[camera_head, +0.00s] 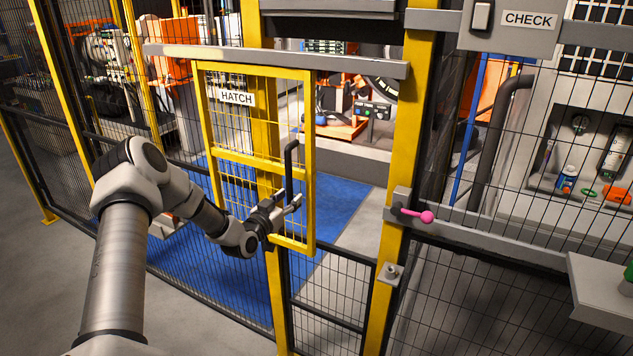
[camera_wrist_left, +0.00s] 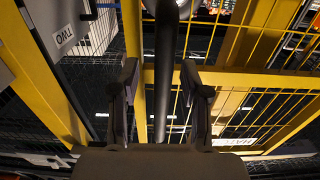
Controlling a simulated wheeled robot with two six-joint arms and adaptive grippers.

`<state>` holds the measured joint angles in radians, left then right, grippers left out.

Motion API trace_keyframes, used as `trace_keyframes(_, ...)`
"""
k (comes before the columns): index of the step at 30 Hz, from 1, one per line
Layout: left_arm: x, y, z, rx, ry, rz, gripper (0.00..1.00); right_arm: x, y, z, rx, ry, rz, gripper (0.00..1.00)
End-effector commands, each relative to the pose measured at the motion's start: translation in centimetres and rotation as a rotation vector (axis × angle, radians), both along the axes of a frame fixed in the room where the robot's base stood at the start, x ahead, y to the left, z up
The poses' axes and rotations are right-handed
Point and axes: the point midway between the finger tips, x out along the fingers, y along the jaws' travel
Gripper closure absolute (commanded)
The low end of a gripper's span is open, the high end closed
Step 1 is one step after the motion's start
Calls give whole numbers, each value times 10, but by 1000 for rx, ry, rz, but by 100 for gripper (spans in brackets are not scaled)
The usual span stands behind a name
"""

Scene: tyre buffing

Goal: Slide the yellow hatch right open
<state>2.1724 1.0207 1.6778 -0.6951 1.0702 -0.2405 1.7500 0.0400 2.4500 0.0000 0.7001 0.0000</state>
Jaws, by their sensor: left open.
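The yellow hatch (camera_head: 311,160), a mesh-filled frame labelled HATCH, hangs at the grey top rail (camera_head: 360,67). It overlaps the yellow post behind it, and an open gap shows between its right edge and the right post. Its black vertical handle (camera_head: 289,165) is near the hatch's right side. My left gripper (camera_head: 293,203) is open at the handle's lower part. In the left wrist view, the dark handle bar (camera_wrist_left: 167,85) stands between the two spread fingers of my left gripper (camera_wrist_left: 160,75); contact cannot be told. My right gripper is out of view.
A yellow post (camera_head: 403,130) with a pink-knobbed lever (camera_head: 426,217) stands right of the gap. Black mesh fencing (camera_head: 480,300) fills the lower right. A grey shelf (camera_head: 600,285) juts in at far right. Blue flooring (camera_head: 345,205) and machines lie behind the fence.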

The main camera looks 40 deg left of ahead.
Motion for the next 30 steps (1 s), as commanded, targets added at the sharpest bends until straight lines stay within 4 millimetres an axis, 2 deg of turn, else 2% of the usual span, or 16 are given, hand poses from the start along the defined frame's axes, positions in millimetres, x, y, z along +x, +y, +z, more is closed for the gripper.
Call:
trace_keyframes(6, -22, -5, 6, -4, 2, 1, 54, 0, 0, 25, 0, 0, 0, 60)
trace_keyframes(10, -40, -9, 4, -4, 1, 2, 54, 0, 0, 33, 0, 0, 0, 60)
trace_keyframes(15, -58, -13, 0, -4, -2, 3, 54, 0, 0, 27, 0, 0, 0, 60)
trace_keyframes(25, -57, -14, 0, 1, 1, -1, 54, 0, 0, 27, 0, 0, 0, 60)
trace_keyframes(30, -40, -10, -2, 6, 5, -3, 54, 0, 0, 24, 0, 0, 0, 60)
